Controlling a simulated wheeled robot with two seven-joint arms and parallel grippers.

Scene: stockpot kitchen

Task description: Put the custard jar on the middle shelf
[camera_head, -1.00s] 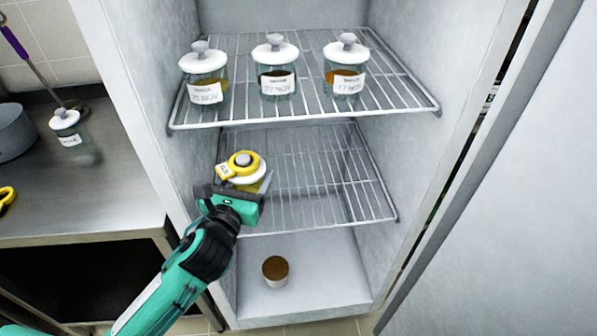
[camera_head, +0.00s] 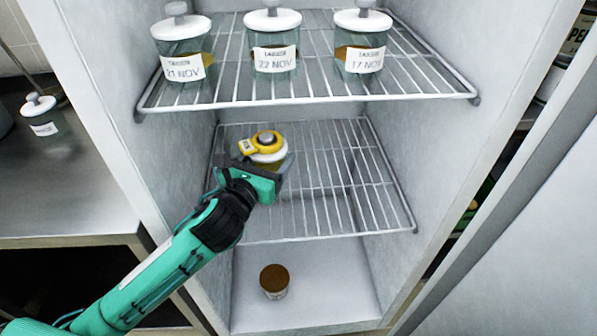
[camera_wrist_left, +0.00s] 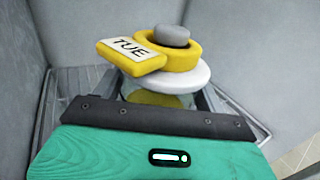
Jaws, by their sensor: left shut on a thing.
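The custard jar (camera_head: 268,157) has a white lid with a grey knob, and a yellow ring with a tag is around the knob. The tag reads TUE in the left wrist view, where the jar (camera_wrist_left: 172,76) stands upright between the fingers. My left gripper (camera_head: 270,174) is shut on the jar, at the left part of the middle shelf (camera_head: 335,180). The gripper hides the jar's lower part, so I cannot tell whether it touches the wires. My right gripper is not in view.
Several labelled jars, including one marked 22 NOV (camera_head: 274,48), stand on the upper wire shelf (camera_head: 310,88). A brown-topped tub (camera_head: 274,281) stands on the cabinet floor. Another jar (camera_head: 41,115) is on the steel counter (camera_head: 60,185). The middle shelf's right part is clear.

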